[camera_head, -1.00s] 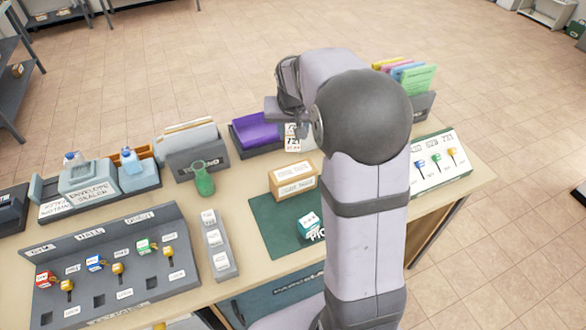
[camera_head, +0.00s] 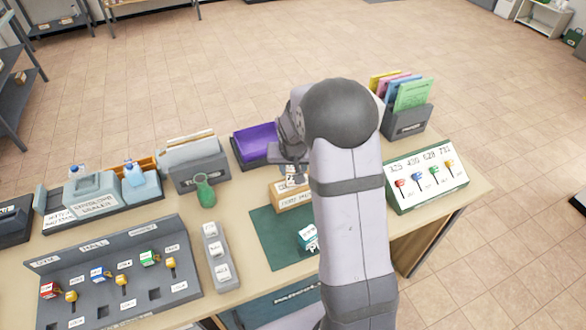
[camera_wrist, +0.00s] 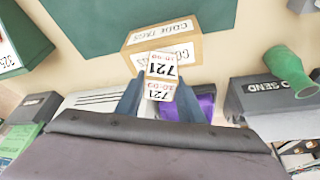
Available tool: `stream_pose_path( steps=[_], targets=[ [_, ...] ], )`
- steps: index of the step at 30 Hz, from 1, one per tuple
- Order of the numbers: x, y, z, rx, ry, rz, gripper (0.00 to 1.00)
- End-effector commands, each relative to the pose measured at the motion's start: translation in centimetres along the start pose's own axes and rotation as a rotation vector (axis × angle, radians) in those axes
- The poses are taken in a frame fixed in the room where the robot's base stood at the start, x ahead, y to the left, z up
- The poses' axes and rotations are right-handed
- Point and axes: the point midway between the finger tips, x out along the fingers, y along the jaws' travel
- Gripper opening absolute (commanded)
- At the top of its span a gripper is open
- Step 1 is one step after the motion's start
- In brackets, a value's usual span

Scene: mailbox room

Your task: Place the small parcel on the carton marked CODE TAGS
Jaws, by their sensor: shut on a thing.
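The small parcel (camera_wrist: 161,66) is a white box with black 721 labels, held between the fingers of my gripper (camera_wrist: 158,88). In the head view the parcel (camera_head: 290,180) is at the carton's top back area, partly hidden by my gripper (camera_head: 289,164). The tan carton (camera_wrist: 186,54), marked CODE TAGS, stands at the back edge of a green mat; in the head view the carton (camera_head: 290,200) is partly covered by my arm and the parcel. The parcel overlaps the carton in both views; I cannot tell whether they touch.
A teal-and-white box (camera_head: 308,238) sits on the green mat (camera_head: 270,240). A purple tray (camera_head: 252,146) and a green bottle-shaped item (camera_head: 205,190) are behind and left.

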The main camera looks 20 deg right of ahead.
Motion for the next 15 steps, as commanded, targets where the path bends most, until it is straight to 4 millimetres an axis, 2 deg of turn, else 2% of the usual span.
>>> stream_pose_path(
  steps=[15],
  targets=[
    [1.08, -0.03, 0.41, 0.001, 0.002, -0.001, 0.10]
  ],
)
